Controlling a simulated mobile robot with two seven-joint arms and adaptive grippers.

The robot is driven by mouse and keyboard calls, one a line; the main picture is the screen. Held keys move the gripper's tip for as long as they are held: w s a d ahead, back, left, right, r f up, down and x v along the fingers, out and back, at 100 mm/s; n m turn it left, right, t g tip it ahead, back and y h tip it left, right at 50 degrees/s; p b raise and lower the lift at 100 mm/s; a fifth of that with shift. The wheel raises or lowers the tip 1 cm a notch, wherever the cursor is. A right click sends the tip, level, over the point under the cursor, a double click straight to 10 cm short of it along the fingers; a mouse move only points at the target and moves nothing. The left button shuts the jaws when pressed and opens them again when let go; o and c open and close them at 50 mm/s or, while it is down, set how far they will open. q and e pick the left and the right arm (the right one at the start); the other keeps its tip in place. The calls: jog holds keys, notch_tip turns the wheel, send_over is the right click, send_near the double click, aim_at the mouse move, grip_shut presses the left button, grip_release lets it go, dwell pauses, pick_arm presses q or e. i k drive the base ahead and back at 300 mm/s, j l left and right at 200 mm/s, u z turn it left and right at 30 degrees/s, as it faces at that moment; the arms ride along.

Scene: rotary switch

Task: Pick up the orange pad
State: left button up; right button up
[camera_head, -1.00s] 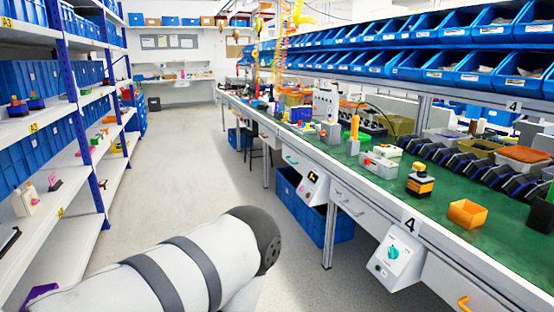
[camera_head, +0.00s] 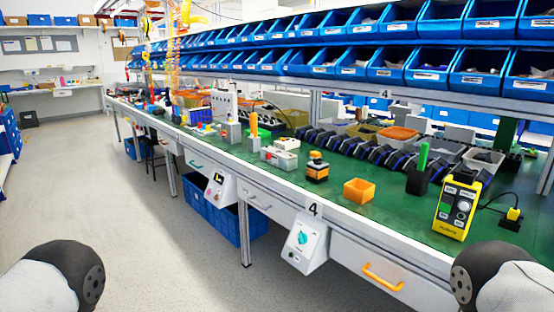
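I cannot single out a flat orange pad for certain. An open orange box (camera_head: 359,191) sits on the green bench top (camera_head: 330,205), right of the middle. A black and orange stacked device (camera_head: 317,168) stands to its left. An orange tray (camera_head: 397,133) lies further back. A white switch box with a teal rotary knob (camera_head: 302,239) hangs at the bench's front edge under the label 4. Rounded parts of my two arms show at the bottom left and bottom right corners. Neither gripper is in view, and no gripper touches anything seen.
A yellow handheld device (camera_head: 457,207) stands on the bench at right, near a black holder with a green handle (camera_head: 419,170). Blue bins (camera_head: 434,70) line the racks above. An orange drawer handle (camera_head: 383,278) juts from the front. The floor (camera_head: 120,205) at left is clear.

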aim_at(314, 154)
jog(key=i+j, duration=0.25)
jog(key=i, duration=0.2)
jog(key=i+j, duration=0.25)
jog(key=i, duration=0.2)
jog(key=i+j, duration=0.3)
jog(key=i, duration=0.15)
jog(key=i+j, duration=0.25)
jog(key=i, duration=0.2)
